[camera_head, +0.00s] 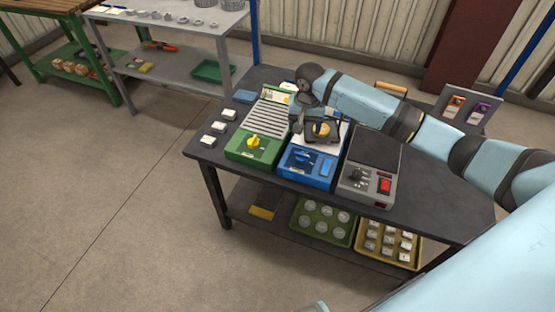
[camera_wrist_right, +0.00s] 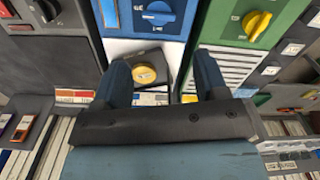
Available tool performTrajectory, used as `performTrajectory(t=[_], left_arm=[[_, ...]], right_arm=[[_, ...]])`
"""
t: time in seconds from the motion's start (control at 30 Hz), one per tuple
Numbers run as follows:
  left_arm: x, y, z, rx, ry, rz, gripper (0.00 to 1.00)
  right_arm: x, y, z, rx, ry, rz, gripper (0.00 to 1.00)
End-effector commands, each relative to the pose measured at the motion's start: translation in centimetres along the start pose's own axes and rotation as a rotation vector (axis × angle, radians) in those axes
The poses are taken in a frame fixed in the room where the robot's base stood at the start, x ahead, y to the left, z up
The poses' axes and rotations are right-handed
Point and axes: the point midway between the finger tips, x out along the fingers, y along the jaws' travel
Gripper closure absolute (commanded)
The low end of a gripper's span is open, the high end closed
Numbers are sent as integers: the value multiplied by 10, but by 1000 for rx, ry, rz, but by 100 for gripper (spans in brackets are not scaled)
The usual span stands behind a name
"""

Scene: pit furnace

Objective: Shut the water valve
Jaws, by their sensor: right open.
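A blue box (camera_head: 306,168) with a blue knob (camera_head: 301,157) stands on the dark table; its knob (camera_wrist_right: 158,14) also shows at the top of the right wrist view. Which control is the water valve is not readable. My right gripper (camera_head: 318,131) is over the far part of this box, behind the knob, and is open. In the right wrist view its two fingers (camera_wrist_right: 163,62) are apart, pointing towards the boxes. A round yellow piece on a dark block (camera_wrist_right: 145,74) shows between them, apparently untouched. My left gripper is not in view.
A green box (camera_head: 252,147) with a yellow knob stands left of the blue box. A grey unit (camera_head: 368,180) with a black knob and red switch stands right. Small white blocks (camera_head: 214,127) lie on the table's left edge. Trays sit on the shelf below.

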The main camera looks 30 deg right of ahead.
Motion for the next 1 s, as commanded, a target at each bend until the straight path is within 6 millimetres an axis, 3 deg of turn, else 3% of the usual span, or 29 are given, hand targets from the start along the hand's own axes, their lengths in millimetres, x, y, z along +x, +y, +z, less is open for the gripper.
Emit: performTrajectory(t=[0.17,0.7,1.0], left_arm=[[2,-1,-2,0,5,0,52],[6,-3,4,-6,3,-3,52],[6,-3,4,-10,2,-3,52]], right_arm=[[11,3,-2,12,-6,11,33],[116,3,-1,10,-4,9,33],[136,3,-1,8,-3,8,33]])
